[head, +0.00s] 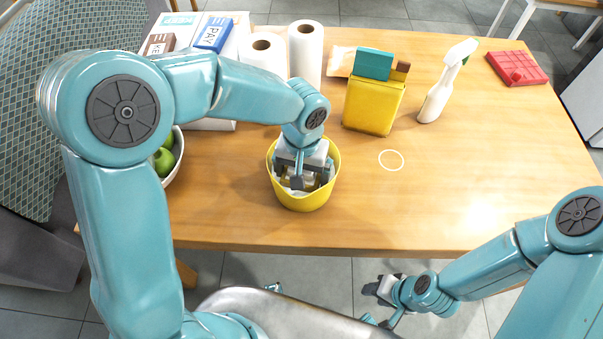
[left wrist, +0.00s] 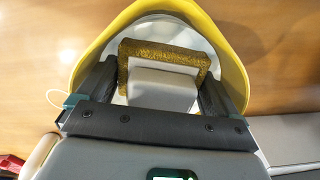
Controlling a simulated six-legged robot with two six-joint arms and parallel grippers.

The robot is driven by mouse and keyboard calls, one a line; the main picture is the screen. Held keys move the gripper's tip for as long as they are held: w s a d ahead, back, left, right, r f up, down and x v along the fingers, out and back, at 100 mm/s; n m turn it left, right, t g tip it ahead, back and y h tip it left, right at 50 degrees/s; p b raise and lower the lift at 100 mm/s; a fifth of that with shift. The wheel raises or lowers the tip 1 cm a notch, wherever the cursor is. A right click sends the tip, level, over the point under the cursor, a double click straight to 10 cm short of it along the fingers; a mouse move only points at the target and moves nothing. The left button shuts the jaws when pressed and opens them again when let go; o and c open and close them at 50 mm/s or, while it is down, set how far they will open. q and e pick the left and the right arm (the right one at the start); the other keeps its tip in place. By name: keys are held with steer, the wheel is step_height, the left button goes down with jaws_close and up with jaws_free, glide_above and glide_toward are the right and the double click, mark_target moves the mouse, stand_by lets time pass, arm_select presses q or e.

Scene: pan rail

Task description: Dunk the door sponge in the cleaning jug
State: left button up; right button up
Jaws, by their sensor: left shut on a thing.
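The yellow cleaning jug (head: 303,204) stands upright near the front middle of the table, and its rim (left wrist: 237,68) fills the upper part of the left wrist view. My left gripper (head: 300,184) reaches down into its mouth. In the left wrist view its fingers (left wrist: 158,88) are shut on the door sponge, a pale block (left wrist: 162,88) with a gold-brown speckled edge (left wrist: 160,49). The sponge is inside the jug's rim; its lower part and any liquid are hidden. My right gripper (head: 380,300) hangs off the table's front edge, its jaws unclear.
A yellow holder (head: 374,106) with a teal and a brown piece stands behind the jug to the right. A white spray bottle (head: 439,92), paper rolls (head: 305,50) and a bowl of green apples (head: 172,162) stand around. The table's right front is clear, except a white ring (head: 391,151).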

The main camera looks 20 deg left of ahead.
arm_select(q)
step_height(320, 180, up, 11)
steer(key=p, duration=0.7)
steer(key=shift+f, duration=0.1)
stand_by(0.5)
